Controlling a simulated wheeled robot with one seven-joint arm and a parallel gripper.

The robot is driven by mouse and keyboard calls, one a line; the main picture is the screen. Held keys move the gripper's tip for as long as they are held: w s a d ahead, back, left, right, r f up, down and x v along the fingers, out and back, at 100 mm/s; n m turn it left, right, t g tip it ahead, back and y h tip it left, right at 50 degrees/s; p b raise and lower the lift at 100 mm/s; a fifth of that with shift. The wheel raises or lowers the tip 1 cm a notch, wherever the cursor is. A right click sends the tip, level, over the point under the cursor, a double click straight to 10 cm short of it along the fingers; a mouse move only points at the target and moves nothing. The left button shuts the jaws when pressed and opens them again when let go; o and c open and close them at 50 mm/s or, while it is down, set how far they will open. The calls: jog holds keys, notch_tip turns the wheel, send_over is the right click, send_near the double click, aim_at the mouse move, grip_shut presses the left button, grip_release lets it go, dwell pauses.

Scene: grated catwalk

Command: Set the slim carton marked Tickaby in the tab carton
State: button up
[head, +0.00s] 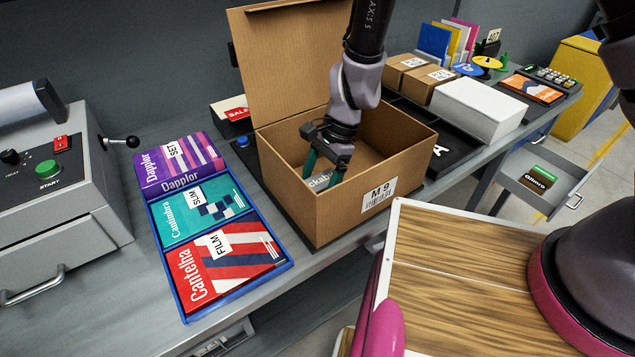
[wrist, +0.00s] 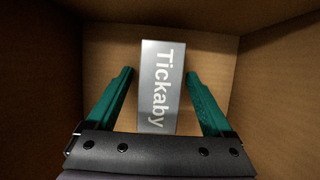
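The tab carton (head: 293,205) is an open brown cardboard box marked M 9, with its lid flap raised at the back. My gripper (head: 325,176) is lowered inside it. The slim carton marked Tickaby (wrist: 160,90) is grey with white lettering and lies inside the box, between my green fingers. It also shows partly in the head view (head: 320,182), mostly hidden by my gripper and the box wall. In the wrist view my gripper (wrist: 160,73) has its fingers spread, with a narrow gap on each side of the carton. Whether the carton rests fully on the floor is hard to tell.
A grey machine (head: 55,195) stands farther left. A white box (head: 478,108) and small brown cartons (head: 428,84) stand right. The box walls closely surround my gripper.

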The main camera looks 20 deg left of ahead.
jog(key=v, duration=1.1)
jog(key=shift+w+r, duration=0.15)
jog(key=shift+r, duration=0.2)
jog(key=w+d+r+n+t+y, duration=0.1)
jog(key=w+d+r+t, duration=0.1)
jog(key=w+d+r, duration=0.55)
jog(key=w+d+r+n+t+y, duration=0.1)
jog(key=w+d+r+t+y, duration=0.1)
jog(key=d+r, duration=0.95)
jog(key=s+d+r+t+h, duration=0.2)
jog(key=d+r, duration=0.4)
jog(key=d, duration=0.3)
jog(key=s+d+r+n+t+h, duration=0.1)
jog(key=s+d+r+t, duration=0.2)
jog(key=d, duration=0.6)
notch_tip(320, 180, up, 3)
jog(key=shift+s+d+f+t+h, duration=0.1)
jog(key=shift+s+d+t+h, duration=0.3)
jog(key=shift+t, duration=0.4)
